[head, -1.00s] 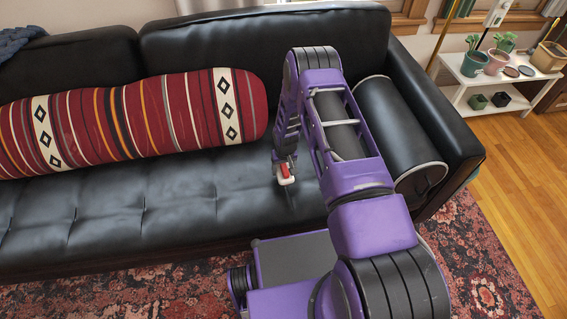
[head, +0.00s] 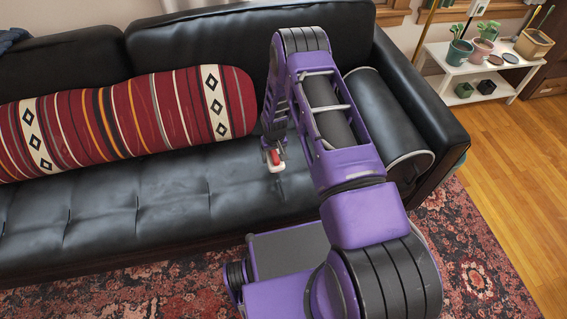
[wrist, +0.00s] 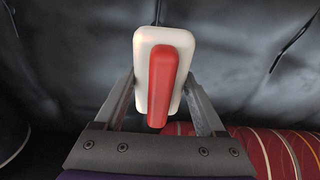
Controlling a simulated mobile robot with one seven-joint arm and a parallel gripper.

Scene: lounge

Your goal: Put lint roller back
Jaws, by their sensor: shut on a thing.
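My gripper (head: 273,159) hangs pointing down over the black sofa seat, just right of the striped bolster. It is shut on the lint roller (wrist: 164,75), a white rounded body with a red bar along it. In the head view the lint roller (head: 275,157) is a small red and white patch at the fingertips.
The black leather sofa (head: 140,205) has a red striped bolster (head: 120,115) at left and a black bolster (head: 390,125) by the right armrest. A white shelf (head: 450,68) with several plant pots stands at back right. Wooden floor (head: 510,150) at right is clear.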

